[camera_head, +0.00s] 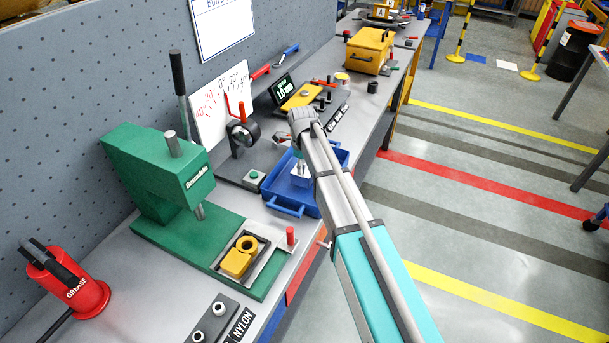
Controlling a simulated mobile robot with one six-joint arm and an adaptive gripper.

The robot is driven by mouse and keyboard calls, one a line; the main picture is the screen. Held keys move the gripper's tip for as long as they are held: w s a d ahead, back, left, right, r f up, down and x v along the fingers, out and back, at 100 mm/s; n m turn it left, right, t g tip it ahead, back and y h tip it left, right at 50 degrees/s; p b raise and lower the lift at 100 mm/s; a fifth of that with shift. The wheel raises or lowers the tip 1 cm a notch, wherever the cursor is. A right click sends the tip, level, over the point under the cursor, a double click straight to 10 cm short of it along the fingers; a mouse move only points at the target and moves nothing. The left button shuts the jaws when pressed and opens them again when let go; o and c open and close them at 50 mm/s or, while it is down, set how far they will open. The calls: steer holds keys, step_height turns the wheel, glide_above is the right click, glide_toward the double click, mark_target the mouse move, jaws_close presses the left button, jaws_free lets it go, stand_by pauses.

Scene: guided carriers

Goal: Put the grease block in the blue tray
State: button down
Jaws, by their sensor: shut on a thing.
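The blue tray (292,208) stands on the bench right of the green press, with a handle on its near side. My gripper (300,170) points down over the tray, partly hidden by my own arm. It is shut on a small blue block (301,181), which shows just below the fingers, inside the tray's outline. I cannot tell whether the block touches the tray floor. No label shows on this block, so I cannot confirm that it is the grease block.
The green press (160,170) holds a yellow part (238,260) in its fixture. A red pot marked as grease (75,285) stands at the far left. A yellow box (368,50) is farther along the bench.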

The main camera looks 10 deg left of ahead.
steer(key=shift+f+b, duration=1.25)
steer(key=shift+f, duration=0.25)
steer(key=shift+c, duration=1.8)
jaws_free()
steer(key=shift+r, duration=0.25)
step_height(320, 180, up, 12)
steer(key=p, duration=1.2)
steer(key=shift+s+f, duration=0.1)
steer(key=shift+f, duration=0.05)
